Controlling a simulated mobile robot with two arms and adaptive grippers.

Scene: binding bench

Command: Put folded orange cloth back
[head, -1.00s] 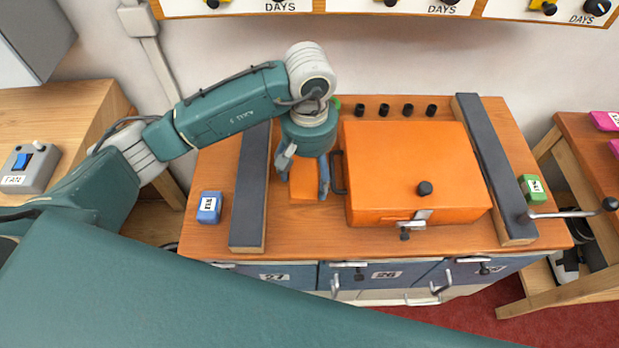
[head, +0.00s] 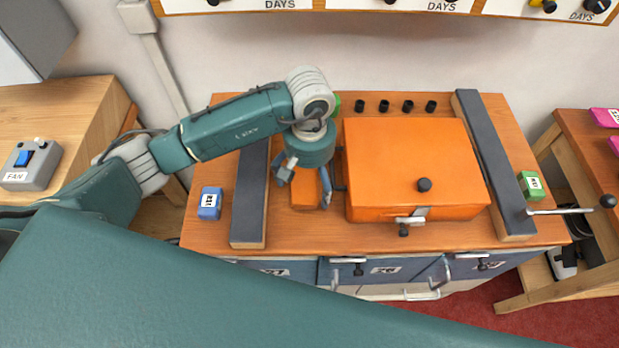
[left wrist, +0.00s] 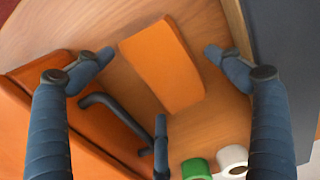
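The folded orange cloth (head: 304,194) lies flat on the wooden bench top (head: 340,240), just left of the orange box (head: 415,165). It shows as a plain orange slab in the left wrist view (left wrist: 165,65). My left gripper (head: 306,187) is over the cloth, pointing down. Its fingers are spread apart, with the cloth seen between and beyond the fingertips in the left wrist view (left wrist: 155,70). No finger visibly grips the cloth. The orange box is shut, with a black knob on its lid and a dark handle (left wrist: 115,115) on its left side. My right gripper is not in view.
Dark rails (head: 250,195) (head: 495,165) flank the box and cloth. A blue block (head: 210,204) sits at the left, a green block (head: 531,186) at the right beside a crank lever (head: 575,210). Black pegs (head: 384,107) stand behind the box. Drawers (head: 385,270) line the bench front.

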